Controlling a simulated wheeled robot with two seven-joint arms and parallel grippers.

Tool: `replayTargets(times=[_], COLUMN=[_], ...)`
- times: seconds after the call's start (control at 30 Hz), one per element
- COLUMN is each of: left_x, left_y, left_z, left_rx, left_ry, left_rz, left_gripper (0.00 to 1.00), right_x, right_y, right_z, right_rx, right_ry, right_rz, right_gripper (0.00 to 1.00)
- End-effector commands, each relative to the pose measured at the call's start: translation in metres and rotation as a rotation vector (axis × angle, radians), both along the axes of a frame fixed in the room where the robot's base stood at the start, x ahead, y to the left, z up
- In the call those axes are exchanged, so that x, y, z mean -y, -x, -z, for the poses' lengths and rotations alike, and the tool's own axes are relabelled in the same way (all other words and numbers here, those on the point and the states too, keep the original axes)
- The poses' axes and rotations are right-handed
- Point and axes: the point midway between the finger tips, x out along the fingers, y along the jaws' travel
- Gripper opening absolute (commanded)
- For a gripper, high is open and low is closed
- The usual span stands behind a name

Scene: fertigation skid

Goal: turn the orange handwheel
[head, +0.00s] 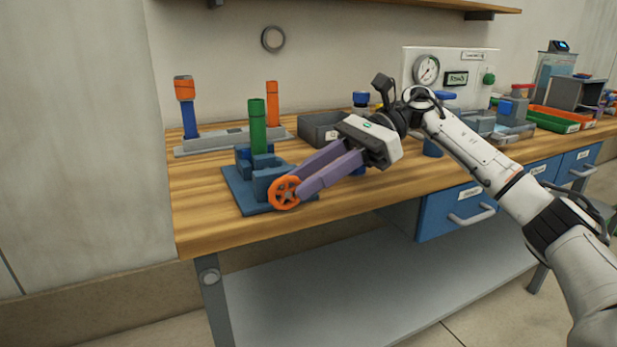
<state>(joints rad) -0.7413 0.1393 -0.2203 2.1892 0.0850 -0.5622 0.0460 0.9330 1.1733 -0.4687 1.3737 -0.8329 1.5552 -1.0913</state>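The orange handwheel (285,193) is a spoked wheel on the front of a blue valve block (258,178) at the left part of the bench. My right gripper (298,185) reaches in from the right, and its purple fingertips are at the wheel's right rim, overlapping it in the picture. The left part of the wheel shows clear of the fingers. My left gripper is not in view.
A green cylinder (257,127) stands up behind the wheel. A grey rack (215,143) holds a blue-and-orange tool (187,105) and an orange one (272,103). A grey bin (318,130) is behind my gripper. A gauge panel (468,70) stands further right. The bench front-left (200,220) is clear.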

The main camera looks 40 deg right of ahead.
Motion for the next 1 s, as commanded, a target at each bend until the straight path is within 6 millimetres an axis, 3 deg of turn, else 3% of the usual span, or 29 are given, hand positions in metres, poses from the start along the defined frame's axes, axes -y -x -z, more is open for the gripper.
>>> replayTargets(times=[0.17, 0.6, 1.0], left_x=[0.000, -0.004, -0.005], left_y=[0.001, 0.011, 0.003], left_z=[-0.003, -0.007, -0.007], left_rx=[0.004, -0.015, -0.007], left_ry=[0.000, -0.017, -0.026], left_rz=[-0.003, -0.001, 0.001], left_gripper=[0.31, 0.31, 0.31], right_x=[0.013, 0.082, 0.091], right_y=[0.002, 0.019, 0.022], right_z=[-0.007, -0.040, -0.043], right_rx=[0.000, 0.001, 0.001], right_ry=[0.000, -0.001, -0.001], right_rz=[0.003, 0.003, 0.000], right_gripper=[0.28, 0.28, 0.28])
